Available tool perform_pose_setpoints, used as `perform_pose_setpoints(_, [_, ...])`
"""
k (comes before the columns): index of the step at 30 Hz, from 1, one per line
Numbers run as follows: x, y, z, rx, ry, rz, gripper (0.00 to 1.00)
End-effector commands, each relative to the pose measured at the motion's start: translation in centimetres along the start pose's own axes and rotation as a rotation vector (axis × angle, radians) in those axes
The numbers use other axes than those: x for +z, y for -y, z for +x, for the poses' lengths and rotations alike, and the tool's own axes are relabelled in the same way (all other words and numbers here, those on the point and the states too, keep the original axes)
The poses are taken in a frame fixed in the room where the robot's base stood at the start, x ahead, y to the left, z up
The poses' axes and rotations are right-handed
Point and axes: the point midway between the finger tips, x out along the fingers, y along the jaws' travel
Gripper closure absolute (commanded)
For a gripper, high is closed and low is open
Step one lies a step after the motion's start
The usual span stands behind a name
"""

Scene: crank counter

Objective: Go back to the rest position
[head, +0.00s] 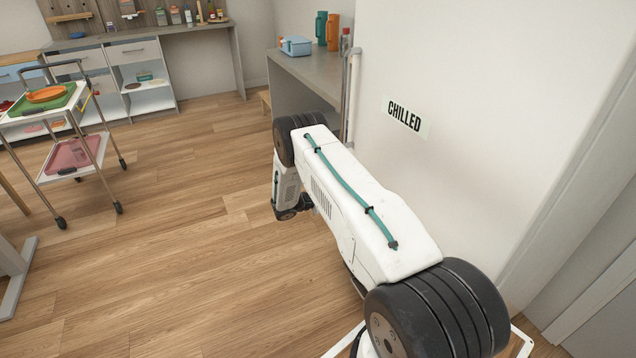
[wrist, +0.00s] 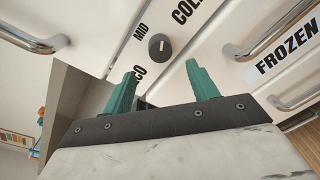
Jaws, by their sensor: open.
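In the wrist view my gripper (wrist: 162,90) has its two teal fingers apart, with nothing between them. Beyond the fingers is a white panel with a dark round knob (wrist: 161,47) and the printed words "MID" and "COL", the latter cut off. A label partly hidden by the left finger shows only "CO". The fingers look apart from the knob, though the exact gap cannot be told. In the head view my arm reaches forward along the white wall panel, and its gripper is hidden behind the arm's far end.
Metal handles (wrist: 285,28) and a "FROZEN" label (wrist: 284,54) are on the white fronts. In the head view a "CHILLED" sign (head: 406,117) is beside my arm. A counter (head: 310,70) holds a blue box (head: 296,46). A trolley (head: 75,150) stands left; open wooden floor (head: 190,220) lies between.

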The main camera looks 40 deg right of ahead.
Motion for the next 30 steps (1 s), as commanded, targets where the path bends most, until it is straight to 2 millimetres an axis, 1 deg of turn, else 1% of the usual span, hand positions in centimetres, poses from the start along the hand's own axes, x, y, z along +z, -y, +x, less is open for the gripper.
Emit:
perform_pose_setpoints(8, [-0.1, 0.0, 0.1, -0.001, -0.003, -0.010, 0.41])
perform_pose_setpoints(9, [-0.1, 0.3, 0.1, -0.016, -0.005, -0.020, 0.41])
perform_pose_setpoints(11, [0.0, 1.5, 0.1, -0.050, -0.006, -0.039, 0.41])
perform_pose_setpoints(14, [0.6, 4.5, -0.1, -0.123, 0.000, -0.092, 0.41])
perform_pose_setpoints(15, [1.5, 5.7, -0.2, -0.171, 0.004, -0.113, 0.41])
perform_pose_setpoints(16, [2.5, 6.0, -0.5, -0.214, 0.006, -0.122, 0.41])
perform_pose_setpoints(18, [4.6, 6.2, -1.2, -0.290, 0.008, -0.129, 0.41])
perform_pose_setpoints(20, [6.3, 6.0, -1.9, -0.345, 0.006, -0.128, 0.41])
perform_pose_setpoints(23, [9.4, 5.2, -3.3, -0.432, 0.000, -0.116, 0.41])
perform_pose_setpoints(26, [13.1, 4.1, -5.0, -0.522, -0.015, -0.093, 0.41])
perform_pose_setpoints(27, [14.7, 3.6, -5.8, -0.559, -0.023, -0.081, 0.41])
perform_pose_setpoints(29, [17.2, 2.9, -7.1, -0.616, -0.038, -0.058, 0.41])
perform_pose_setpoints(30, [18.9, 2.5, -8.0, -0.653, -0.049, -0.044, 0.41])
